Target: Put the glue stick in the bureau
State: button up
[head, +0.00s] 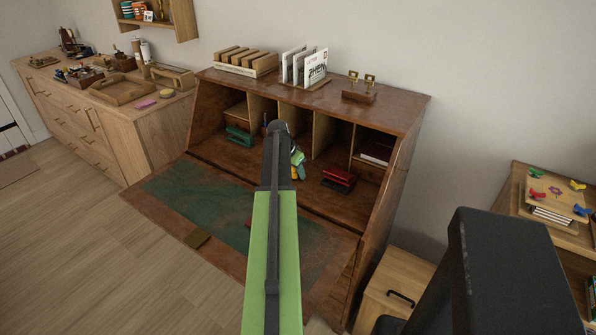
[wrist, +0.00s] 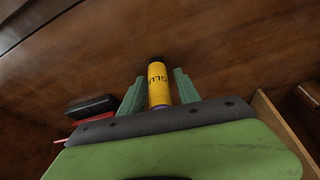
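The glue stick (wrist: 158,84) is a yellow cylinder with dark lettering and a dark end. In the wrist view it lies between the two green fingers of my gripper (wrist: 159,88), its near end hidden by the palm. A narrow gap seems to show on its right side. I cannot tell whether the fingers press on it. In the head view my gripper (head: 297,165) reaches into the open wooden bureau (head: 413,108), near the middle compartments. My arm hides part of the interior. A bit of yellow shows at the gripper there.
A red and black item (head: 338,180) lies right of my gripper and a green one (head: 239,137) left of it, both inside the bureau. Books (head: 376,153) lie in the right compartment. The lowered writing flap (head: 180,195) is mostly clear. Wooden dividers (head: 321,133) stand behind.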

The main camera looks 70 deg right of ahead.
jog(key=shift+r, duration=0.1)
jog(key=shift+r+p, duration=0.2)
jog(key=shift+p, duration=0.1)
jog(key=p+v, duration=1.1)
jog(key=shift+a+r, duration=0.25)
jog(key=shift+r, duration=0.1)
